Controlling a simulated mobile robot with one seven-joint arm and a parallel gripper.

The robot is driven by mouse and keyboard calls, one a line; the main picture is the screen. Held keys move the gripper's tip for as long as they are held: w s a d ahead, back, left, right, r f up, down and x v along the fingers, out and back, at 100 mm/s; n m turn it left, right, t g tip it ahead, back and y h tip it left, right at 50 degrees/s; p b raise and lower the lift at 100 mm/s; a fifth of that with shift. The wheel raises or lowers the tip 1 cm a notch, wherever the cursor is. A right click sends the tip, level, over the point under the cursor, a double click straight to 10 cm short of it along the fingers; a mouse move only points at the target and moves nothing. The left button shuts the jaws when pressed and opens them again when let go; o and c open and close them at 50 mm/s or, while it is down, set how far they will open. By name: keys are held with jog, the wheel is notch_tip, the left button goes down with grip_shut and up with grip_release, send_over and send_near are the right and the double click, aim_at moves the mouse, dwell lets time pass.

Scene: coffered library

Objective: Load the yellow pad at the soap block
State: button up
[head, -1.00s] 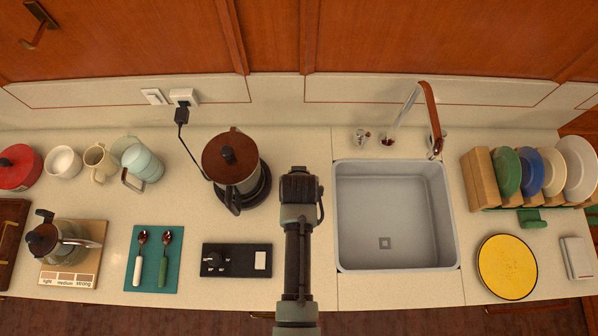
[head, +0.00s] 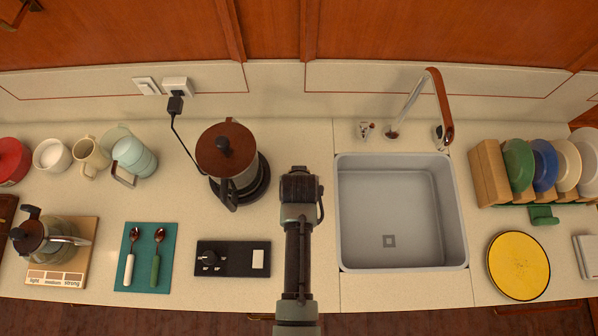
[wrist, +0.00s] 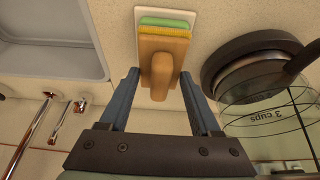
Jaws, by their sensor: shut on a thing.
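My gripper (wrist: 160,80) is shut on the wooden handle (wrist: 160,72) of a scrubber in the wrist view, one blue finger on each side. A thin yellow pad (wrist: 165,31) shows along the scrubber's far edge. Just beyond it is a green block (wrist: 166,22), seemingly the soap block, on a white dish (wrist: 180,14) on the counter. The pad lies against or just over the block; I cannot tell if they touch. In the head view my gripper (head: 299,186) points down between kettle and sink and hides scrubber, pad and block.
The kettle (head: 228,155) on its black base stands close left of my gripper. The sink (head: 400,215) and tap (head: 440,105) are to the right. A black control panel (head: 232,258) lies at front left. A yellow plate (head: 518,265) and a plate rack (head: 490,170) are far right.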

jog(key=shift+f+b, duration=0.35)
jog(key=shift+f, duration=0.25)
dwell(1.4)
notch_tip(320, 180, up, 7)
jog(key=p, duration=0.7)
jog(key=shift+r, duration=0.1)
dwell(0.8)
